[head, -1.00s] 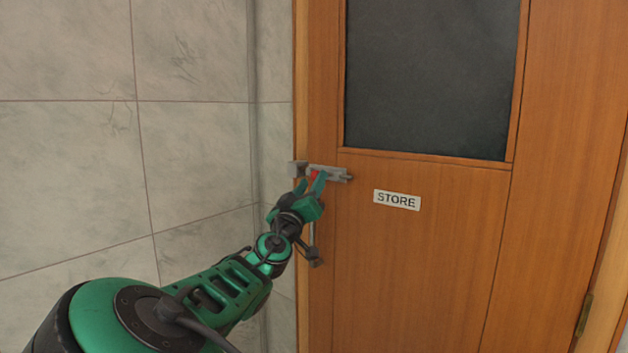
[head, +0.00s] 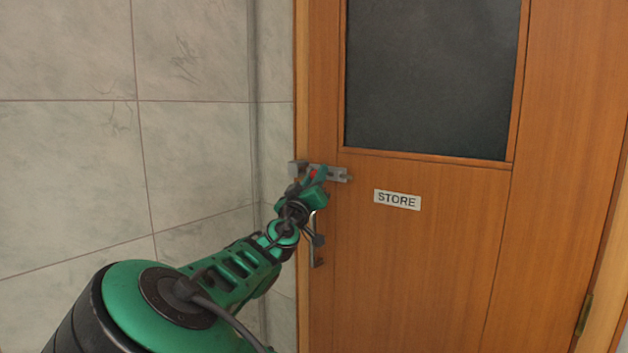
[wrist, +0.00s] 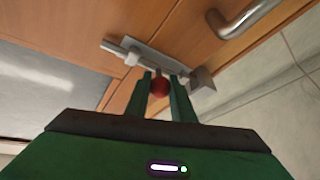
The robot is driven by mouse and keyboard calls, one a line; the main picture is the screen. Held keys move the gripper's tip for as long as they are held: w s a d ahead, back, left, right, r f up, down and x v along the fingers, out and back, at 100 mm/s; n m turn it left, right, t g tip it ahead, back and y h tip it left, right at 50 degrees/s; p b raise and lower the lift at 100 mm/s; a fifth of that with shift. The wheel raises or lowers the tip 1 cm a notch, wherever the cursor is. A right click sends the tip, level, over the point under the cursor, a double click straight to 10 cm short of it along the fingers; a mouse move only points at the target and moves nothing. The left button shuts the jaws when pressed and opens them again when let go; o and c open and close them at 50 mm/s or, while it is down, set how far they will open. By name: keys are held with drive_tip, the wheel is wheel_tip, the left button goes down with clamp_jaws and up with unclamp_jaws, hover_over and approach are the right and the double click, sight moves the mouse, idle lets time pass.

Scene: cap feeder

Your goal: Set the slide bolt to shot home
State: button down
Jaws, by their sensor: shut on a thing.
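The grey metal slide bolt (head: 338,174) is mounted across the left edge of the wooden door; it also shows in the wrist view (wrist: 150,54). Its red knob (wrist: 160,87) sits between the two green fingers of my gripper (wrist: 163,88), which is shut on it. In the head view my gripper (head: 317,177) partly covers the bolt and the red knob (head: 313,174). The keeper block (head: 297,168) stands at the bolt's left end; in the wrist view it is right of the fingers (wrist: 203,79). I cannot tell whether the rod's tip is inside the keeper.
A metal door handle (head: 318,262) is just below the bolt, partly behind my arm; it shows at top right in the wrist view (wrist: 245,20). The STORE sign (head: 397,200) is right of the bolt. The tiled wall (head: 195,150) is close on the left.

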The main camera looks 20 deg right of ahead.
drive_tip(key=shift+w+a, duration=0.45)
drive_tip(key=shift+w, duration=0.2)
drive_tip(key=shift+w+a, duration=0.4)
drive_tip(key=shift+w, duration=0.2)
drive_tip(key=shift+w+a+r, duration=0.1)
drive_tip(key=shift+w+a, duration=0.1)
drive_tip(key=shift+a, duration=0.05)
drive_tip(key=c, duration=1.9)
unclamp_jaws()
drive_tip(key=o, duration=0.4)
drive_tip(key=shift+w, duration=0.2)
drive_tip(key=shift+s, duration=0.1)
drive_tip(key=v, duration=1)
drive_tip(key=shift+s+a+f, duration=0.15)
drive_tip(key=shift+s+f, duration=0.05)
drive_tip(key=shift+f, duration=0.1)
